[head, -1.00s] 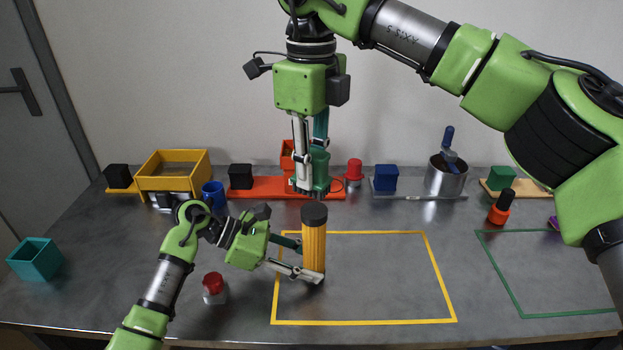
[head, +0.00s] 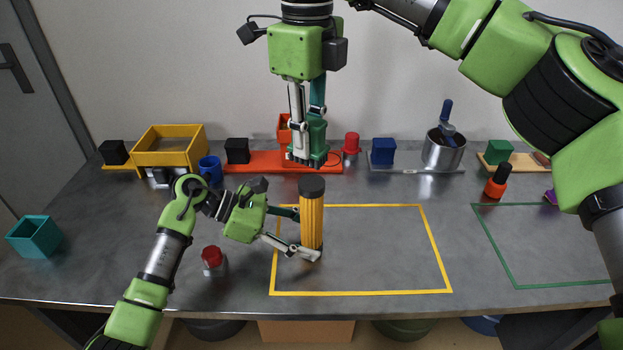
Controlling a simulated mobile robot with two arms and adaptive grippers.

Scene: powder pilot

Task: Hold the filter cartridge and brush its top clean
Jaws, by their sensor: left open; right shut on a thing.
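The filter cartridge (head: 312,222), a yellow ribbed cylinder with a dark cap, stands upright at the upper left part of the yellow outlined area. My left gripper (head: 299,234) is open, low at the cartridge's left side, with one finger behind it and one in front near its base. My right gripper (head: 308,142) points down, shut on a green brush (head: 317,133) with dark bristles underneath. The brush appears just above the cartridge's cap, with a small gap in the picture. I cannot see dust on the cap.
A yellow open box (head: 170,158), a blue cup (head: 209,168), a red tray (head: 245,165) and a metal pot (head: 444,152) line the back. A red-topped jar (head: 213,260) stands near my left forearm. The yellow outlined area (head: 360,292) is clear right of the cartridge.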

